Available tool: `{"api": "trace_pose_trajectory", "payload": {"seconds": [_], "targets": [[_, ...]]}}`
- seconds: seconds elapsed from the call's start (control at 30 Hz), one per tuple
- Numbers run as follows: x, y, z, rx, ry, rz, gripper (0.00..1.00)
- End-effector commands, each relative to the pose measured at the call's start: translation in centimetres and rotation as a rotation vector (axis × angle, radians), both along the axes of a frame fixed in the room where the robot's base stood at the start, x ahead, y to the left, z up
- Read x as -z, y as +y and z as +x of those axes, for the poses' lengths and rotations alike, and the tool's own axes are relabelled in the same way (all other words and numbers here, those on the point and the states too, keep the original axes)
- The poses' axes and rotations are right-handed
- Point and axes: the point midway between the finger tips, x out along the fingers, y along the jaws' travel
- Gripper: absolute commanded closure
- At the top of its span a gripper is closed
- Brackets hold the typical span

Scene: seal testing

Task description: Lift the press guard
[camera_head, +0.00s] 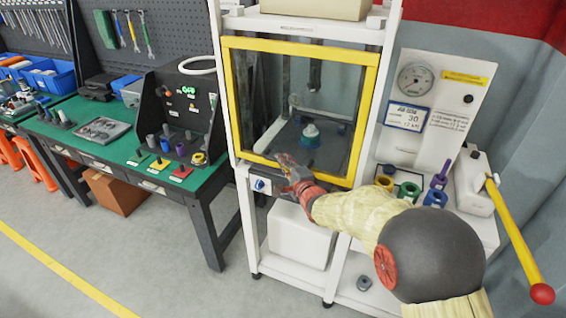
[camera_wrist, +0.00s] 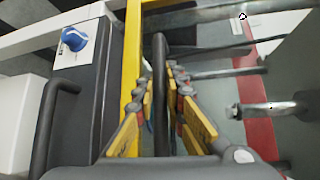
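The press guard is a clear panel in a yellow frame (camera_head: 350,120) across the front of the white press cabinet, and it is down. Its yellow edge also shows in the wrist view (camera_wrist: 132,70). A dark bar handle (camera_wrist: 160,60) stands out from that edge. My gripper (camera_head: 284,160) is at the lower edge of the guard. In the wrist view its fingers (camera_wrist: 161,88) lie on both sides of the handle, with the pads seemingly touching it. The handle is hidden behind my gripper in the head view.
Behind the panel, a teal-and-white part (camera_head: 310,136) sits under the press. A blue knob (camera_head: 259,185) is on the cabinet below the guard. At right stand a gauge panel (camera_head: 418,85) and a yellow lever (camera_head: 514,230). A green bench (camera_head: 125,150) is at left.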

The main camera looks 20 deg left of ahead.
Motion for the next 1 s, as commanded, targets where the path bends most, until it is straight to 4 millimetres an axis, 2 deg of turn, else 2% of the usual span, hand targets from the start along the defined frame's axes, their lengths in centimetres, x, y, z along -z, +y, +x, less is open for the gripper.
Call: {"api": "trace_pose_trajectory", "payload": {"seconds": [0.13, 0.8, 1.0], "targets": [[0.1, 0.0, 0.0, 0.000, 0.001, -0.001, 1.00], [0.2, 0.0, -0.1, -0.001, 0.002, -0.003, 1.00], [-1.3, 0.0, 0.0, 0.000, 0.001, -0.002, 1.00]]}}
